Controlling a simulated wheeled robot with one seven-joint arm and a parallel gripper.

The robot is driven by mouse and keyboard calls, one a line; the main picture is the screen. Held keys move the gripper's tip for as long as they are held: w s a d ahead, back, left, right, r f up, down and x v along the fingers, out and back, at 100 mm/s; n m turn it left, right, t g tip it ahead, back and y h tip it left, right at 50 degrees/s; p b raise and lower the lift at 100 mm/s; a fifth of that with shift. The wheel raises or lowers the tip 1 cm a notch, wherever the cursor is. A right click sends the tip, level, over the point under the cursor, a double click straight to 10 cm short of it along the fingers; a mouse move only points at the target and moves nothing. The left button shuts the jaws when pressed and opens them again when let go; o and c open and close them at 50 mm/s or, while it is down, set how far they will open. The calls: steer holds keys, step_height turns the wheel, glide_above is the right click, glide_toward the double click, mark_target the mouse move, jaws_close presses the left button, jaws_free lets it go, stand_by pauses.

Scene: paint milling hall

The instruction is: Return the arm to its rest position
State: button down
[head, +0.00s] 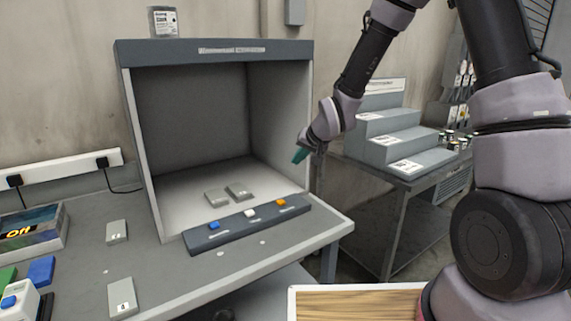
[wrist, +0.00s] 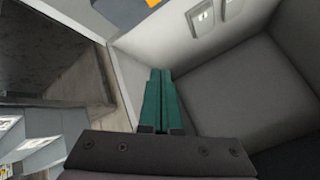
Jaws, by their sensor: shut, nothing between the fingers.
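My arm reaches from the right side of the head view and bends down toward the right edge of the grey viewing booth (head: 135,110). My gripper (head: 298,156) has green fingers and hangs in the air beside the booth's front right edge. In the wrist view the green fingers (wrist: 160,75) lie together with nothing between them. Two small grey panels (head: 217,197) lie side by side on the booth floor, apart from the gripper.
A button bar (head: 235,229) with blue, white and orange buttons lies along the booth's front. A stepped grey stand (head: 385,130) is on a table at the right. Two loose grey panels (head: 116,231) lie on the bench at left.

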steer(key=s+d+r+h, duration=0.2)
steer(key=s+d+r, duration=0.1)
steer(key=d+r, duration=0.7)
steer(key=s+d+r+m, duration=0.1)
steer(key=s+d+r, duration=0.3)
steer(key=s, duration=0.3)
steer(key=s+d+r+m, duration=0.1)
steer(key=s+d+r, duration=0.2)
steer(key=s+r, duration=0.2)
steer(key=s+d+r+m, duration=0.1)
steer(key=s+d+r, duration=0.3)
steer(key=s, duration=0.7)
steer(key=shift+d+r, duration=0.3)
steer(key=shift+r, duration=0.5)
